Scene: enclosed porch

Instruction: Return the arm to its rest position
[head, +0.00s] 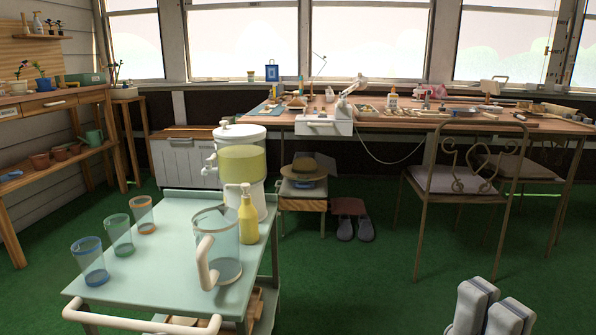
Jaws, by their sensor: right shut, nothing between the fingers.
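My right gripper (497,300) shows at the bottom right edge of the head view, over the green floor. Its two pale fingers with dark bands are shut, with nothing held between them. It is apart from the cart and the chairs. The rest of my right arm is outside the view. My left gripper and left arm are not in view.
A pale green cart (165,268) stands at the left front, bearing several tumblers, a clear pitcher (227,262), a yellow bottle (248,218) and a drink dispenser (241,165). A metal chair (462,185) stands behind my right gripper. Green floor (360,290) between cart and gripper is clear.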

